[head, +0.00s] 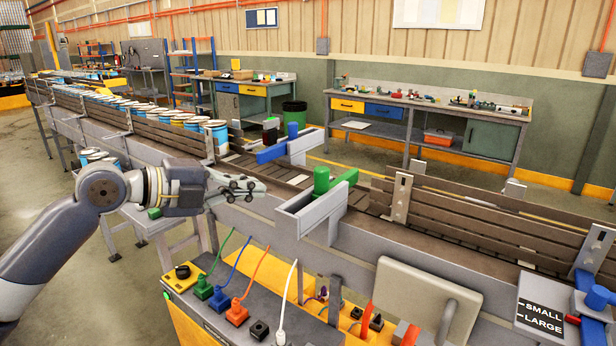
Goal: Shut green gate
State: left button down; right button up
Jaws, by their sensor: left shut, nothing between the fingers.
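The green gate (345,180) is a green bar with an upright green cylinder (321,180), on a grey bracket (304,211) at the near side of the conveyor. The bar points to the far right, partly out over the belt; I cannot tell how far it spans. My left gripper (257,189) is shut and empty, left of the grey bracket, over the conveyor's near edge and apart from the green gate. My right gripper is not in view.
The blue gate (270,153) stands on the far side of the conveyor. Several cans (216,129) line the belt at left. Below are a control box (240,300) with coloured cables and the back of a grey panel (425,300). A SMALL/LARGE sign (542,315) is at right.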

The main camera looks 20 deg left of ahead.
aim_at(317, 176)
pick_arm(q)
jog(key=p+x, duration=0.2)
jog(key=x, duration=0.2)
jog(key=r+p+x, duration=0.1)
jog(key=p+x, duration=0.2)
jog(key=x, duration=0.1)
jog(key=p+x, duration=0.2)
jog(key=x, duration=0.3)
jog(key=shift+d+r+p, duration=0.2)
jog(key=shift+d+p, duration=0.05)
jog(key=shift+p, duration=0.15)
jog(key=shift+w+f, duration=0.1)
jog(key=shift+w, duration=0.05)
jog(key=shift+w+d+f+b, duration=0.1)
jog(key=shift+w+d+b, duration=0.05)
jog(key=shift+w+b, duration=0.25)
jog(key=shift+w+d+b, duration=0.2)
jog(key=shift+w+b, duration=0.15)
jog(key=shift+w, duration=0.15)
jog(key=shift+w+d+b, duration=0.15)
jog(key=shift+w+b, duration=0.15)
jog(key=shift+w, duration=0.15)
jog(key=shift+s, duration=0.1)
